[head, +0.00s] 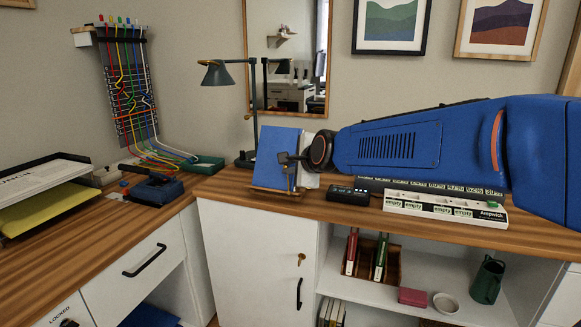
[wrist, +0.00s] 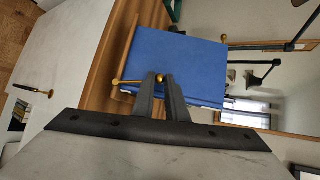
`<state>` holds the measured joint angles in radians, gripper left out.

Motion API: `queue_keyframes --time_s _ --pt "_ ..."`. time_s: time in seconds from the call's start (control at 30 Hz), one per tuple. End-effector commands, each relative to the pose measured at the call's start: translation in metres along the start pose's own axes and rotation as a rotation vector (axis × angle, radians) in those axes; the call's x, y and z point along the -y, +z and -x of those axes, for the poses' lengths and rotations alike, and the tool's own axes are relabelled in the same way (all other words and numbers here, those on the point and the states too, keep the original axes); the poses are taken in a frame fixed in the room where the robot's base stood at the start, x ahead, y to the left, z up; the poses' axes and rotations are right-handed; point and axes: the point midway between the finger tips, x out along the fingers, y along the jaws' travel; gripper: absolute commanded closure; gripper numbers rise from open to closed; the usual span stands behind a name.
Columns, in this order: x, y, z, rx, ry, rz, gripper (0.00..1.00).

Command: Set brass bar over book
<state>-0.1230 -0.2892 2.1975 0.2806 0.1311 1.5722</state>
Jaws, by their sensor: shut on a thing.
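A blue book (head: 267,150) leans upright on a small wooden stand (head: 273,189) on the desk, its cover also filling the middle of the wrist view (wrist: 195,62). My gripper (head: 290,162) is in front of the book's lower right part in the head view. In the wrist view my gripper (wrist: 158,78) is shut on the brass bar (wrist: 130,82), which runs from the stand's wooden ledge to a round knob between the fingertips. The bar lies in front of the cover; whether it touches the cover I cannot tell. The fingers hide part of it.
A desk lamp (head: 217,74) stands behind the book. A cable rack (head: 128,88) and green tray (head: 203,164) are at left. A brass knob (wrist: 223,38) shows at the book's edge.

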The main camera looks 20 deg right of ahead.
Motion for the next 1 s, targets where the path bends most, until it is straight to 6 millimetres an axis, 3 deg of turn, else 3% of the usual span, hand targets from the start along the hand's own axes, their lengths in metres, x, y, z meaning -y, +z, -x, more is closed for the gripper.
queue_keyframes --time_s 0.57,0.6,0.67,1.0 --pt "-0.0022 0.0023 0.0003 0.005 -0.016 -0.023 1.0" --pt "-0.0022 0.0022 0.0003 0.005 -0.016 -0.022 0.8" --pt "-0.0021 0.0022 0.0003 0.005 -0.016 -0.022 0.69" --pt "-0.0012 0.0023 0.0023 0.006 -0.018 -0.022 0.69"
